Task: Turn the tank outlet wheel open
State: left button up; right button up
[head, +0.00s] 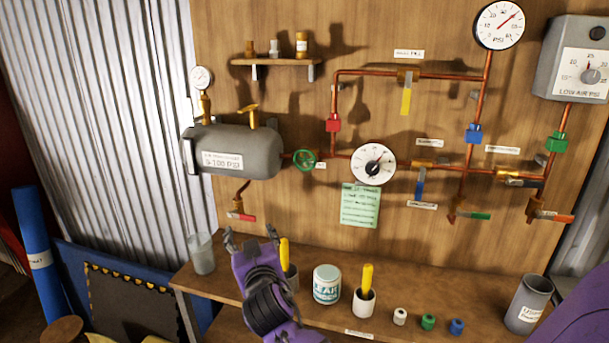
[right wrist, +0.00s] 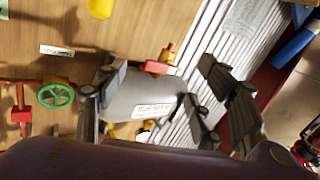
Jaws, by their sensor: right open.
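The tank outlet wheel is a small green handwheel (head: 304,160) on the copper pipe just right of the grey tank (head: 245,150). It also shows at the left in the right wrist view (right wrist: 56,95), outside my fingers. My right gripper (head: 250,236) is open and empty. In the head view it is below the tank and lower left of the wheel, apart from it. In the right wrist view, the tank (right wrist: 140,95) shows between the spread fingers (right wrist: 158,100), behind them. My left gripper is not in view.
A wooden shelf (head: 390,335) below holds a glass (head: 201,253), a tub (head: 327,284), cups with yellow-handled tools and small coloured caps. A red-handled drain valve (head: 241,216) hangs under the tank.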

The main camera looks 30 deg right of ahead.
jog(key=w+d+r+m+g+h, duration=0.15)
jog(key=d+r+m+h, duration=0.4)
jog(key=r, duration=0.65)
jog(key=m+g+h, duration=0.3)
jog(key=m+h, duration=0.1)
jog(key=m, duration=0.1)
send_near(306, 161)
jog(key=d, duration=0.1)
jog(key=shift+y, duration=0.25)
jog(key=x, duration=0.3)
jog(key=p+x, duration=0.1)
jog(key=x, duration=0.2)
jog(key=shift+w+d+r, duration=0.15)
jog(key=shift+w+r, duration=0.05)
jog(key=shift+w, duration=0.25)
jog(key=shift+w+d, duration=0.2)
jog(key=shift+f, duration=0.1)
jog(key=c, duration=1)
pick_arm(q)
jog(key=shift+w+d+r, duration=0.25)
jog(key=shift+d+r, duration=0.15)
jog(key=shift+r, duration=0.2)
pick_arm(e)
jog(key=shift+c, duration=0.4)
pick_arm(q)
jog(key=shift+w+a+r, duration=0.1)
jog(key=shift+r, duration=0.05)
